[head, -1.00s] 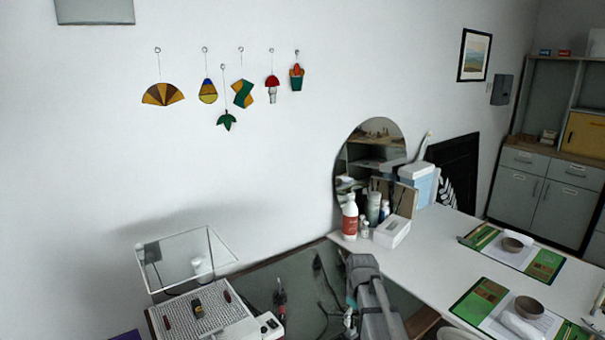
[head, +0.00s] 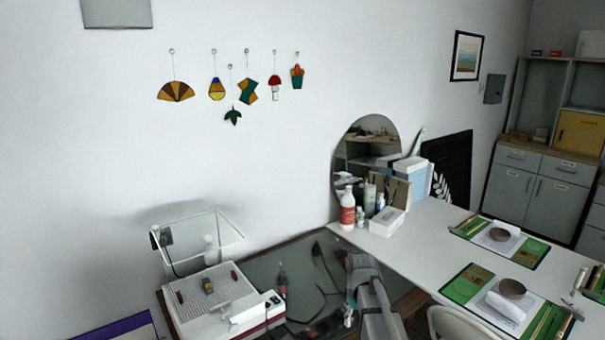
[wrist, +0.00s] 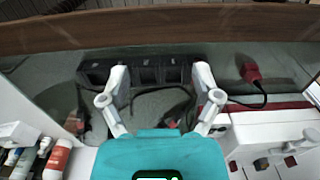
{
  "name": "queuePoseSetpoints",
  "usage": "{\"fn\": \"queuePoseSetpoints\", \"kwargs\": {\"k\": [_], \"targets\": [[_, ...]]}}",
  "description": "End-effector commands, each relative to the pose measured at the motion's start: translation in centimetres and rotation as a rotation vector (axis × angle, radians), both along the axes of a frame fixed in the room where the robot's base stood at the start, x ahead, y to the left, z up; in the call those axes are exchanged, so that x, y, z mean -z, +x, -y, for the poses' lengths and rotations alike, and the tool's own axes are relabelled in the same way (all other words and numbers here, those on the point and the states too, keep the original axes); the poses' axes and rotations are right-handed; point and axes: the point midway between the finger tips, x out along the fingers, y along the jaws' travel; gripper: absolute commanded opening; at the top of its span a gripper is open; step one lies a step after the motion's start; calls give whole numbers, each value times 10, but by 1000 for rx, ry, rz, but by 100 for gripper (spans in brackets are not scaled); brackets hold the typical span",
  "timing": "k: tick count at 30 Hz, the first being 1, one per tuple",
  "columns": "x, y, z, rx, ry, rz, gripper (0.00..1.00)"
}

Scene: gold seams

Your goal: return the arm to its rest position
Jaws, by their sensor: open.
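My gripper (wrist: 160,108) shows in the wrist view with its two pale fingers spread wide apart and nothing between them. It hangs above the dark green bench top (wrist: 55,68), and a black rack-like holder (wrist: 150,72) and cables lie beyond the fingers. In the head view, my grey arm rises at the bottom centre over the dark bench top (head: 300,262). The gripper's fingers cannot be made out in the head view.
A white machine with a gridded top (head: 215,292) stands left of my arm. A red-labelled bottle (head: 347,210) and a white box (head: 387,221) stand on the white table (head: 430,240). Green mats with bowls (head: 512,288) lie at right. Ornaments hang on the wall.

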Motion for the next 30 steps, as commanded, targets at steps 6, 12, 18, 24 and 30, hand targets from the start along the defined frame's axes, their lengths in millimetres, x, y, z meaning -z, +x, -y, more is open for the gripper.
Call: {"fn": "queuePoseSetpoints", "kwargs": {"k": [6,12,18,24,30], "targets": [[1,-21,2,69,0,0,82],[2,-44,4,155,0,0,82],[3,-79,6,282,0,0,82],[5,-128,9,468,-1,-1,82],[6,-158,11,607,-1,-1,82]]}}
